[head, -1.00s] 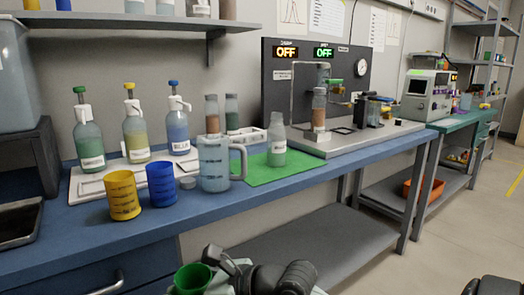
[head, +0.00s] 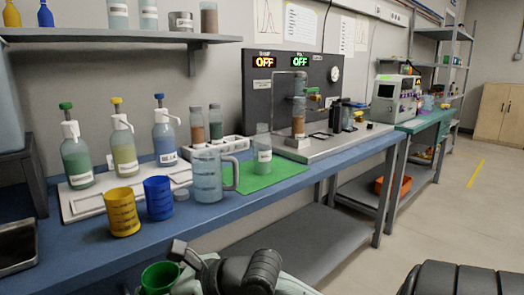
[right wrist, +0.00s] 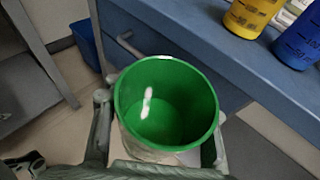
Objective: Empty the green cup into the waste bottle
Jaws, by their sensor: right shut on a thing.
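The green cup (head: 160,279) is low in the head view, in front of the blue bench. My right gripper (head: 174,264) is shut on it. The right wrist view looks down into the cup (right wrist: 166,102), with my fingers on both sides. Its inside is green with a bright white glint; I cannot tell how much liquid it holds. A clear bottle with a white label (head: 263,155), probably the waste bottle, stands upright and open on the green mat (head: 275,173). Its label is unreadable. The cup is well apart from it. My left gripper is not in view.
On the bench, a clear jug (head: 207,178) stands left of the bottle. A yellow cup (head: 122,213) and a blue cup (head: 158,199) stand near the bench's front edge. Several pump bottles stand behind on a white tray (head: 88,204). The floor at right looks clear.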

